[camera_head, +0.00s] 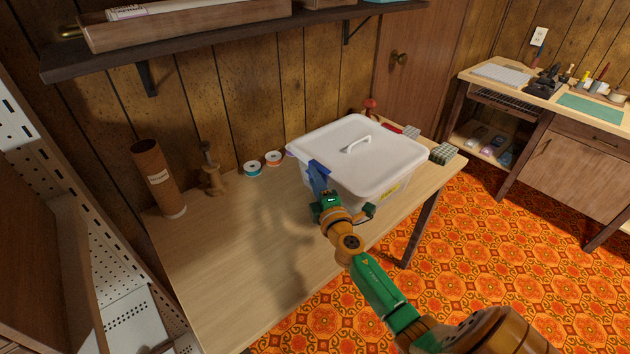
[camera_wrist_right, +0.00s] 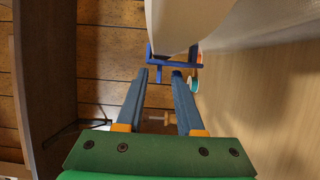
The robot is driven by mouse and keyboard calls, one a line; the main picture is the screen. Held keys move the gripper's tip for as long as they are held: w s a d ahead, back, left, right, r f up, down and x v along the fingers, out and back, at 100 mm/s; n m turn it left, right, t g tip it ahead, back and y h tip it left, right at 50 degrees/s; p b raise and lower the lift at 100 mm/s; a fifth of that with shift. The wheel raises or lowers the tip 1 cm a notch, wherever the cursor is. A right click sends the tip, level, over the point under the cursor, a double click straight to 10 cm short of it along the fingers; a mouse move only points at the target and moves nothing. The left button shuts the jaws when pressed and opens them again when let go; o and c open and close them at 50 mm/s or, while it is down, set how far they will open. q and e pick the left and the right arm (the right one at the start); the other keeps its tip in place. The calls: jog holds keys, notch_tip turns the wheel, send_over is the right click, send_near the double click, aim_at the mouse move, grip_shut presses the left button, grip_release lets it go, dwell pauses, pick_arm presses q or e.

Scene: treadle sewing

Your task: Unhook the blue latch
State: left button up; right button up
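The blue latch (camera_head: 319,164) is on the left end of a lidded white plastic box (camera_head: 362,150) that stands on the wooden table. In the right wrist view the latch (camera_wrist_right: 175,63) shows as a blue bar with short side pieces, beside the box's pale wall. My right gripper (camera_head: 320,186) is at the latch. In the wrist view its two dark blue fingers (camera_wrist_right: 160,75) are apart with a clear gap, and their tips are just short of the bar. Whether they touch it I cannot tell. My left gripper is not in view.
Thread spools (camera_head: 252,168), a wooden stand (camera_head: 212,170) and a brown tube (camera_head: 158,178) stand along the table's back. Patterned blocks (camera_head: 443,153) lie right of the box. A shelf (camera_head: 240,27) hangs above. The table's front left (camera_head: 230,270) is clear.

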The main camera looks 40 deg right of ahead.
jog(key=shift+s, duration=0.1)
grip_shut()
jog(key=shift+s+a+f+n+t+y+b, duration=0.1)
jog(key=shift+a+f+n+t+y+b, duration=0.4)
jog(key=shift+n+b, duration=1.75)
jog(key=shift+w+a+f+n+t+y+b, duration=0.2)
jog(key=shift+f+n+t+b, duration=0.85)
jog(key=shift+b, duration=2.05)
jog(key=shift+s+a+f+n+t+y+b, duration=0.15)
jog(key=shift+a+n+t+b, duration=0.25)
jog(key=shift+n+b, duration=2.05)
jog(key=shift+m, duration=0.25)
grip_release()
